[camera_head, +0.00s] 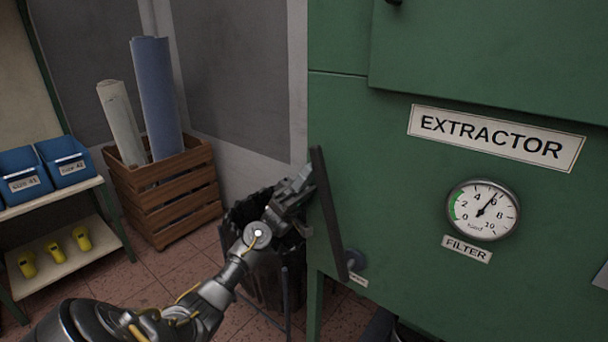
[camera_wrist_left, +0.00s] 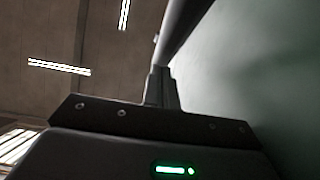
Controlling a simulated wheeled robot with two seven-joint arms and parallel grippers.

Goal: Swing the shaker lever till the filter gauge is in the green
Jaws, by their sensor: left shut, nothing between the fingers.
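The green extractor (camera_head: 400,200) fills the right of the head view. Its round filter gauge (camera_head: 482,210) has a green band on the low-number left side. The needle points up and right, close to 6, outside the green. The shaker lever (camera_head: 328,215) is a long dark bar at the extractor's left edge, tilted with its top to the left and its pivot low. My left gripper (camera_head: 304,182) is shut and empty beside the lever's upper part. In the left wrist view, the closed fingers (camera_wrist_left: 160,86) lie close to the dark bar (camera_wrist_left: 183,30); contact is unclear.
A dark bin (camera_head: 262,260) stands behind my left arm. A wooden crate (camera_head: 165,195) with two rolls and a shelf with blue boxes (camera_head: 65,160) and yellow shoe lasts (camera_head: 55,251) are at left.

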